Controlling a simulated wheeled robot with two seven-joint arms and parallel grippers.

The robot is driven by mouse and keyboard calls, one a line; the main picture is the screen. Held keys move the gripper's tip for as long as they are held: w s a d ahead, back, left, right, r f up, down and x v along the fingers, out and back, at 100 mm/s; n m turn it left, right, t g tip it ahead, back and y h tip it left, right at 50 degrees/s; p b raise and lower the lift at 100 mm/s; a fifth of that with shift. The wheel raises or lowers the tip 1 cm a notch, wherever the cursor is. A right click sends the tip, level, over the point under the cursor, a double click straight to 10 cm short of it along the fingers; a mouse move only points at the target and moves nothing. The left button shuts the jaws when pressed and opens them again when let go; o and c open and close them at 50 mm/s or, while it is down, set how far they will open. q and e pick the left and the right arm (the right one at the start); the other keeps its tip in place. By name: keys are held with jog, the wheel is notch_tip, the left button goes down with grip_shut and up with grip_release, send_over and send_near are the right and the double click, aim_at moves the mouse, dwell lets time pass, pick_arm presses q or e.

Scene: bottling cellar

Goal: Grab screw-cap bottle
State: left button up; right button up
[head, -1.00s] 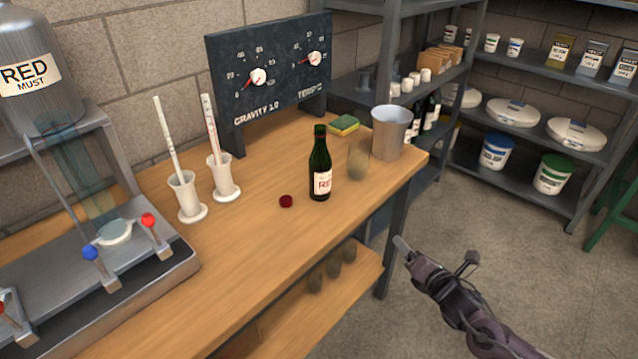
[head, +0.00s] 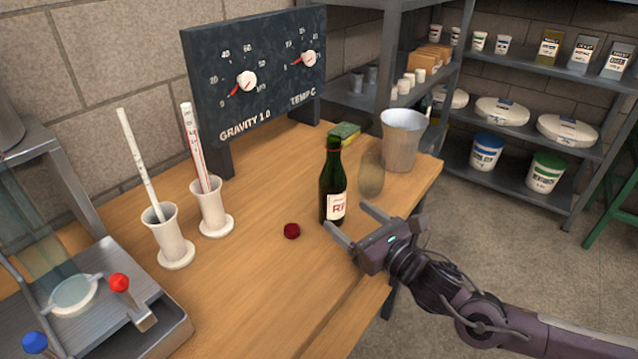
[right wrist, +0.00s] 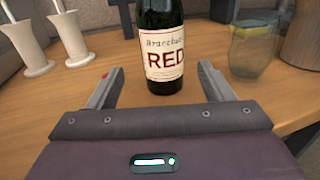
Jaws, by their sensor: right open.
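The screw-cap bottle (head: 333,185) is dark green with a white label and stands upright on the wooden bench. In the right wrist view the bottle (right wrist: 163,45) stands just beyond the fingertips, roughly centred between them, and its label reads RED. A dark red cap (head: 292,231) lies on the bench to the left of the bottle's base. My right gripper (head: 350,222) is open and empty, its fingers pointing at the lower part of the bottle; in the right wrist view the gripper (right wrist: 159,82) has its fingers spread wide. My left gripper is not in view.
A glass (head: 371,176) stands right behind the bottle, near a metal bucket (head: 402,140) and a sponge (head: 346,132). Two white cylinders (head: 212,208) (head: 169,238) with sticks stand to the left. A gauge board (head: 255,75) stands at the back. Bare bench lies left of the cap.

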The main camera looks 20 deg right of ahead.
aim_at(341, 205)
jog(key=shift+x, duration=0.8)
jog(key=x, duration=0.5)
jog(key=shift+w+d+r+p, duration=0.1)
jog(key=shift+w+r+p, duration=0.1)
jog(key=shift+p, duration=0.2)
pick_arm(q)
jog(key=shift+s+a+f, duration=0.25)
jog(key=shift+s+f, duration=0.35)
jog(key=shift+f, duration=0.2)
pick_arm(e)
jog(key=c, duration=1.2)
jog(key=shift+c, duration=0.6)
jog(key=shift+r, duration=0.2)
